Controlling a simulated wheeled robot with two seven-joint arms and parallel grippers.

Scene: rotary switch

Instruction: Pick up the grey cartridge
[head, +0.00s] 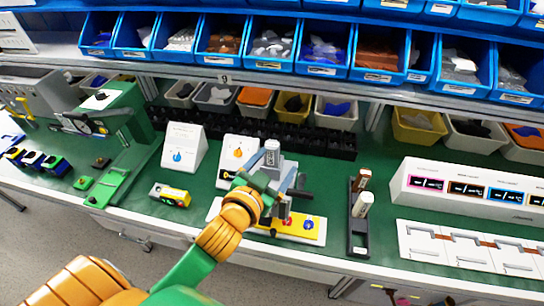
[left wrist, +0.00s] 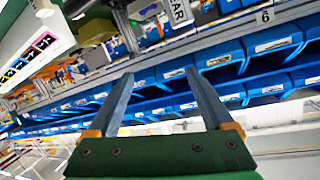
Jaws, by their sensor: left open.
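A grey cylinder (head: 272,152) stands upright at the top of a grey device in the middle of the bench. A pale cylinder (head: 363,204) and a brown-topped one (head: 362,179) stand in a narrow black rack (head: 358,242) to the right. I cannot tell for certain which is the grey cartridge. My left gripper (head: 288,190) is over the front of the grey device, below the grey cylinder in the picture and left of the rack. In the left wrist view its two fingers (left wrist: 158,73) are apart with nothing between them. My right gripper is out of view.
A yellow panel (head: 300,228) with coloured knobs lies under my left gripper. A white box with displays (head: 465,190) and white plates (head: 470,249) are at the right. Blue bins (head: 270,48) line the shelf above.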

